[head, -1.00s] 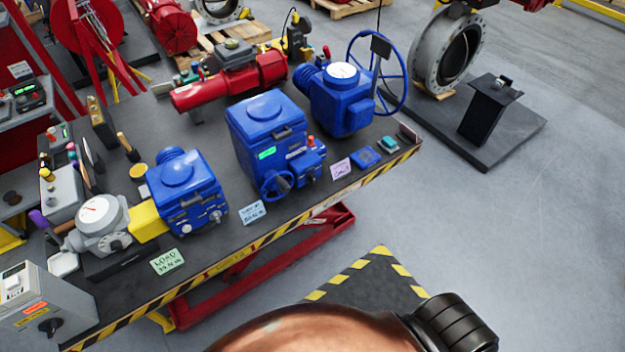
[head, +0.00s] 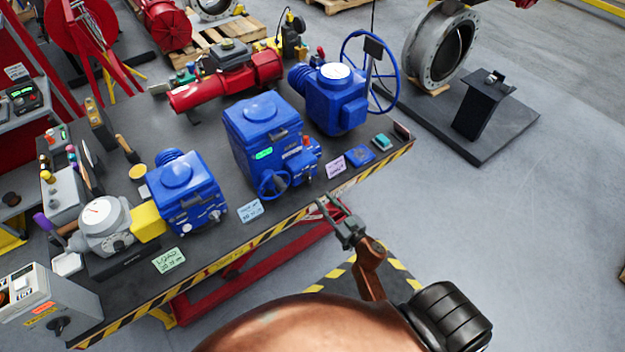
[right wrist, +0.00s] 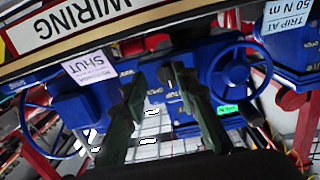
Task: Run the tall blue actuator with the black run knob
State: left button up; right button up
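The tall blue actuator (head: 255,130) stands in the middle of the bench, with a green label, a blue handwheel (head: 273,184) and a small red control (head: 306,141) on its front. I cannot clearly make out the black run knob at this size. My right gripper (head: 328,207) is open and empty, beyond the bench's front edge, to the right of and nearer than the tall actuator. In the right wrist view my two dark fingers (right wrist: 158,80) stand apart. The actuator's handwheel (right wrist: 236,72) and green label (right wrist: 228,109) show to their right, upside down. My left gripper is not in view.
A smaller blue actuator (head: 182,190) stands to the left, and a blue one with a large handwheel (head: 336,100) to the right. Cards, including a pink one (head: 331,165), lie along the striped front edge (head: 230,257).

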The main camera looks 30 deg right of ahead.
send_near(310, 178)
jog(key=shift+n+t+y, duration=0.3)
jog(key=w, duration=0.6)
jog(key=shift+w+a+f, duration=0.2)
jog(key=shift+w, duration=1)
grip_shut()
